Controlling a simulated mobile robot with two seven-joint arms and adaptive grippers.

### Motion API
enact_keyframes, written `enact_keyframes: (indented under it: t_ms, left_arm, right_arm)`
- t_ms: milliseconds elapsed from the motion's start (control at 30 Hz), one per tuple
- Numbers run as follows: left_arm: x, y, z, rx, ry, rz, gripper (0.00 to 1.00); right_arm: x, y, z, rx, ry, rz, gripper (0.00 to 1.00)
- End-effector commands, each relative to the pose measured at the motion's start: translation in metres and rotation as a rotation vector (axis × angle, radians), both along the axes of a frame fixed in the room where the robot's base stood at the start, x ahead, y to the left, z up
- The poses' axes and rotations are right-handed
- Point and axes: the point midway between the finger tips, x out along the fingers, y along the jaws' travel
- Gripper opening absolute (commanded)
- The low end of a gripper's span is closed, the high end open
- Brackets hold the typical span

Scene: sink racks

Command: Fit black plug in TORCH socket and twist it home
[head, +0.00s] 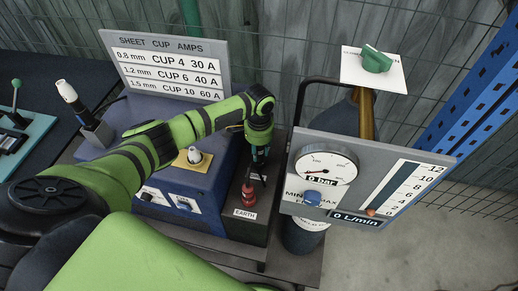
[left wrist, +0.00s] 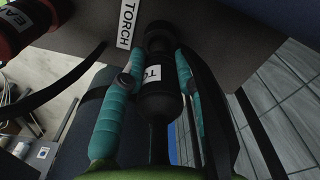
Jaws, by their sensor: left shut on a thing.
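In the left wrist view the black plug (left wrist: 160,95), with a white label starting "TO", is held between the teal fingers of my left gripper (left wrist: 157,70). Its far end points at the dark panel, beside the white TORCH label (left wrist: 126,24). The plug hides the TORCH socket, so I cannot tell whether its tip is in or just short of it. In the head view my left gripper (head: 257,165) points down at the front of the welder, behind the red plug at EARTH. The black plug is hard to make out there. My right gripper is not in view.
The red EARTH plug (head: 249,196) stands close by on the same panel, above the EARTH label (head: 245,214). Its cable also runs near my gripper in the wrist view. The gauge panel (head: 345,185) and gas bottle (head: 303,235) stand close on the right.

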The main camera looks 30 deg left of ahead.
Motion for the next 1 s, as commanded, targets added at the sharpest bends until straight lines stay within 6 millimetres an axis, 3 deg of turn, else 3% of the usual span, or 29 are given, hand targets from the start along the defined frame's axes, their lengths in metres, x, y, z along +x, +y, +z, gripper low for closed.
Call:
enact_keyframes:
  t_ms: [1000]
  left_arm:
    - [0.0004, -0.0001, 0.0005, 0.0, -0.001, 0.0, 0.0]
  right_arm:
    - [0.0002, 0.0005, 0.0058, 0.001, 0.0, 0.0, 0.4]
